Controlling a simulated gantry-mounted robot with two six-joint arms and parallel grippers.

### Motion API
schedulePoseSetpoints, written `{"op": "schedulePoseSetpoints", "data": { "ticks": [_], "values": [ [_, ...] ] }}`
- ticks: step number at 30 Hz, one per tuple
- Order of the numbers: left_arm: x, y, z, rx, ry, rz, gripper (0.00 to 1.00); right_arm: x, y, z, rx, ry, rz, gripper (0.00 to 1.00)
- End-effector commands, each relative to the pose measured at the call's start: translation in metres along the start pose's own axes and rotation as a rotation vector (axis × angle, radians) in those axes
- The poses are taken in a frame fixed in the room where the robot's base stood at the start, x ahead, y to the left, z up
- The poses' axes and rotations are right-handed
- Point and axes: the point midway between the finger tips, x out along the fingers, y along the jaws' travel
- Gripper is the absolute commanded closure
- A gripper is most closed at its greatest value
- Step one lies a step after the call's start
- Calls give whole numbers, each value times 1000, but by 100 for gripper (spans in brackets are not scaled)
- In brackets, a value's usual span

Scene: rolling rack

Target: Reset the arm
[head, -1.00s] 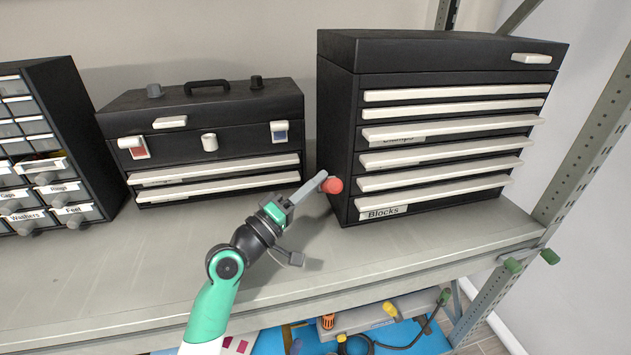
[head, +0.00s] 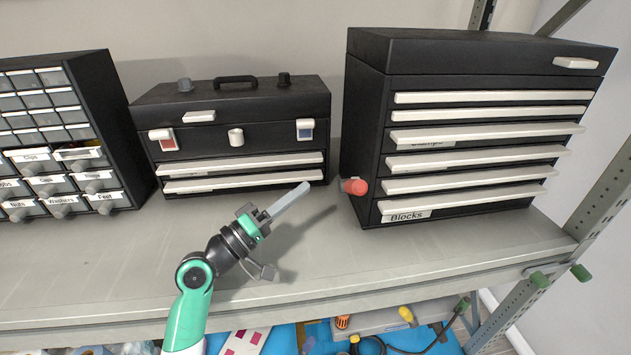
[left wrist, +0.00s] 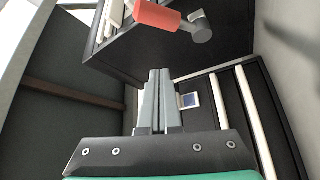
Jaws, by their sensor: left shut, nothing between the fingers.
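My left arm comes in from the bottom left in the head view, green and dark grey. Its gripper (head: 290,200) is shut and empty, above the metal shelf in front of the black toolbox. In the left wrist view the two grey fingers (left wrist: 158,98) lie together with nothing between them. A red-tipped knob (head: 354,186) sticks out of the left side of the large black drawer chest (head: 364,130), apart from the fingertips and to their right. The knob also shows at the top of the left wrist view (left wrist: 158,14). My right gripper is not in view.
The black toolbox (head: 235,110) with a top handle stands behind my gripper. A small-drawer cabinet (head: 128,120) stands at the left. The metal shelf (head: 420,245) is bare in front of them. Tools lie on a blue surface below.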

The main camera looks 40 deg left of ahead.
Motion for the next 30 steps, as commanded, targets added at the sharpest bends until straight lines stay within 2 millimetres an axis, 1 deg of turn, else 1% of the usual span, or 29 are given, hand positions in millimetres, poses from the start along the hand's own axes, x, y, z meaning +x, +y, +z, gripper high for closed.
{"op": "schedulePoseSetpoints", "data": {
  "ticks": [1,4,20,23,25,26,29,30],
  "values": [
    [-4,-1,0,1,1,-1,100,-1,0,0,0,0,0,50],
    [-7,-2,0,1,1,0,100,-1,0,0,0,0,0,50],
    [-6,-1,0,1,0,1,100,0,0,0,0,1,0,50],
    [-1,3,9,-4,-18,11,100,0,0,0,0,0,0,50],
    [10,18,26,-5,-52,43,100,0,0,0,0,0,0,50],
    [16,29,35,-4,-71,66,100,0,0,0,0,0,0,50],
    [38,91,70,45,-130,182,100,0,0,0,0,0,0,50],
    [44,123,83,96,-139,234,100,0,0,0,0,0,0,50]
  ]
}}
